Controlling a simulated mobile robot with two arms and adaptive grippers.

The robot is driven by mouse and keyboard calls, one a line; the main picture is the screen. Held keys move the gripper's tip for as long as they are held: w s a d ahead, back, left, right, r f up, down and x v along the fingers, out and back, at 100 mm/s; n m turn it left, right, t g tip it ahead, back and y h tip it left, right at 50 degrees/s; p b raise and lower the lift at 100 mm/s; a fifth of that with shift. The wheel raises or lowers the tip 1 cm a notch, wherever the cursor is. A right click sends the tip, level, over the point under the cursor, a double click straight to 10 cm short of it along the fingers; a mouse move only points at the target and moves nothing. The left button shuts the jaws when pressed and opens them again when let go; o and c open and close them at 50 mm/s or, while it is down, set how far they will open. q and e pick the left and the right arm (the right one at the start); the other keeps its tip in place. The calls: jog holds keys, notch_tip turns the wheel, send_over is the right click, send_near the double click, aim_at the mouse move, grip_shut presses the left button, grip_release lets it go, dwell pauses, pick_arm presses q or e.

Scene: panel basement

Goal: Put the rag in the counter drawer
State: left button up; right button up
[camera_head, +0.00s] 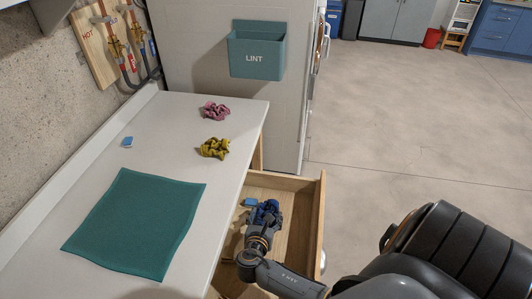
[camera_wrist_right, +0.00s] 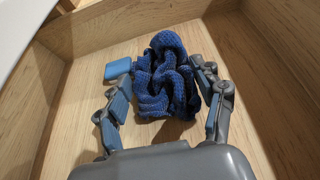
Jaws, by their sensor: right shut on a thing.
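A dark blue crumpled rag (camera_wrist_right: 165,78) is between the fingers of my right gripper (camera_wrist_right: 168,92), which is shut on it. In the head view the rag (camera_head: 265,212) and my right gripper (camera_head: 262,222) are inside the open counter drawer (camera_head: 318,205), below its rim. The wrist view shows the pale wooden drawer floor (camera_wrist_right: 75,100) around the rag. I cannot tell whether the rag touches the floor. My left gripper is not in view.
A small blue block (camera_head: 249,202) shows beside the rag; I cannot tell if it is separate from the gripper. The counter (camera_head: 95,150) holds a teal cloth (camera_head: 135,222), a pink scrunched cloth (camera_head: 215,111), a yellow one (camera_head: 215,148) and a small blue piece (camera_head: 128,142). A lint bin (camera_head: 257,58) hangs behind.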

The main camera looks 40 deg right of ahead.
jog(key=shift+f, duration=0.15)
jog(key=o, duration=0.9)
jog(key=v, duration=1.2)
jog(key=shift+b, duration=0.4)
